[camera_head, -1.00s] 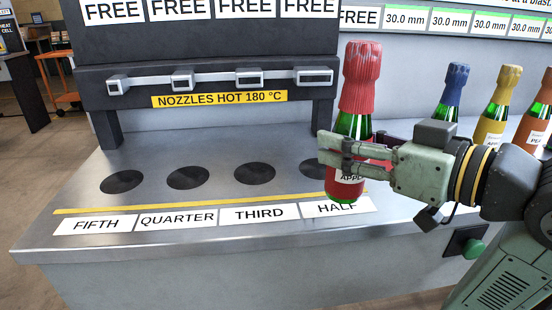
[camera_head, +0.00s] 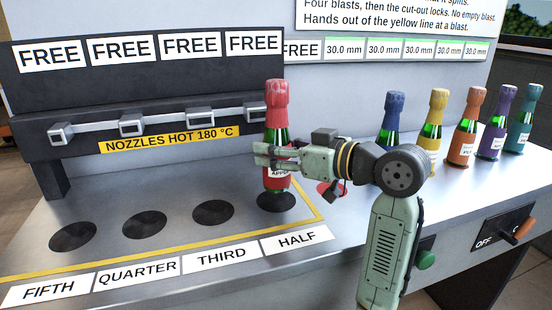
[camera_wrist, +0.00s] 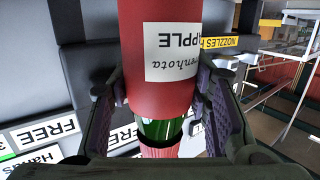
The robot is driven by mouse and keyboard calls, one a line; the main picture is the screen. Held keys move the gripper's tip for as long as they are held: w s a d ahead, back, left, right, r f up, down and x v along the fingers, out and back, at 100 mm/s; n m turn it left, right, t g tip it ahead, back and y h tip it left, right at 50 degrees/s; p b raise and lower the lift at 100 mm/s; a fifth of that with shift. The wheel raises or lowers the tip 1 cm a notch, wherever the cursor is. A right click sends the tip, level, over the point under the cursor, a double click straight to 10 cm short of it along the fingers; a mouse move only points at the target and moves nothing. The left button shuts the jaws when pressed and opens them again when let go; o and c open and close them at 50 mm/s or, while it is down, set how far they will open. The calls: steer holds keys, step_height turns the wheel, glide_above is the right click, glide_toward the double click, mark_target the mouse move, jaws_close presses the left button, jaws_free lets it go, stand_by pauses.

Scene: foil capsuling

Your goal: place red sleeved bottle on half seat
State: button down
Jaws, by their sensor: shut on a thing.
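The red sleeved bottle (camera_head: 277,100) is upright, with a red foil sleeve on top, a green neck and a red body with a white label. My gripper (camera_head: 268,154) is shut on it from the right. In the wrist view the bottle (camera_wrist: 160,90) fills the space between my two fingers (camera_wrist: 162,112), and its label reads upside down. The half seat (camera_head: 276,203) is a dark round disc behind the HALF label (camera_head: 297,240). The bottle's base is directly over this seat in the head view; I cannot tell whether it touches.
The nozzle rail (camera_head: 180,122) with its hot sign stands close behind and left. Empty seats, such as the third (camera_head: 213,212), lie to the left inside the yellow line. Several other bottles, the nearest blue-topped (camera_head: 392,125), stand right. A red disc (camera_head: 331,189) lies beside my arm.

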steer(key=shift+w, duration=0.25)
steer(key=shift+f, duration=0.35)
steer(key=shift+f+p, duration=0.4)
steer(key=shift+f, duration=1)
steer(key=shift+f, duration=0.1)
steer(key=shift+f, duration=0.15)
steer(key=c, duration=0.9)
jaws_free()
steer(key=shift+o, duration=0.2)
steer(key=shift+r, duration=0.35)
steer(key=b+v, duration=0.2)
steer(key=v, duration=1)
steer(key=shift+f, duration=0.15)
